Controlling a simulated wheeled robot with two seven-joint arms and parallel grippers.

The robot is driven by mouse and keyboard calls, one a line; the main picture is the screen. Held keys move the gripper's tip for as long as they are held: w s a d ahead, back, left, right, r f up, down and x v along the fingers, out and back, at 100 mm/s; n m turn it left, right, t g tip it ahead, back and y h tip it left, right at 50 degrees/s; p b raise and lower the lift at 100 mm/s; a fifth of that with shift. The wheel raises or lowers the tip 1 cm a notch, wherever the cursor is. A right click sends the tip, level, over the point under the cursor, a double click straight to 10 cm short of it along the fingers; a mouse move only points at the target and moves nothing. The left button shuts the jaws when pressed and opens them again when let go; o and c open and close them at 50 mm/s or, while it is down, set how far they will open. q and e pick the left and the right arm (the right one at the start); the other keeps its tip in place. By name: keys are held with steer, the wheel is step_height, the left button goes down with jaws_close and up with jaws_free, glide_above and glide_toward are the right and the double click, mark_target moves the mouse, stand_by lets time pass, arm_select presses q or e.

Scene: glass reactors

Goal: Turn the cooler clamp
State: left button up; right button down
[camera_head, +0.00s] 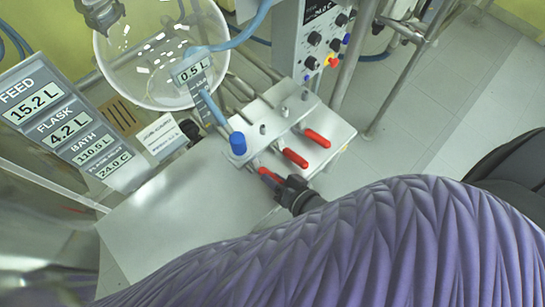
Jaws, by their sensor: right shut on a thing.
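Several red-handled clamps stick out from a metal block (290,115) beside the bench top. Two red handles, a far one (317,138) and a middle one (295,158), are free. My right gripper (279,182) is shut on the nearest red handle (266,174), whose end shows at the fingertips. No label on the block tells me which handle is the cooler clamp. My purple-sleeved right arm covers the lower part of the view. My left gripper does not show.
A blue-capped fitting (237,143) stands just left of the handles. A glass vessel (160,50) and a display panel (65,125) are at the upper left. A control box (318,40) and metal poles stand behind. Bare bench surface (185,210) lies left of my gripper.

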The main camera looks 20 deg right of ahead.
steer(key=shift+s+f+t+b, duration=0.1)
steer(key=shift+f+t+b, duration=0.2)
steer(key=shift+f+b, duration=0.15)
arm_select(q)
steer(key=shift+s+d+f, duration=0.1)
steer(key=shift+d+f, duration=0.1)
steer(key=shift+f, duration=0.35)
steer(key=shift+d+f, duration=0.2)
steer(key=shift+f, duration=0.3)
arm_select(e)
steer(key=shift+d+t, duration=0.1)
steer(key=shift+t, duration=0.2)
steer(key=c, duration=0.8)
jaws_free()
steer(key=o, duration=0.4)
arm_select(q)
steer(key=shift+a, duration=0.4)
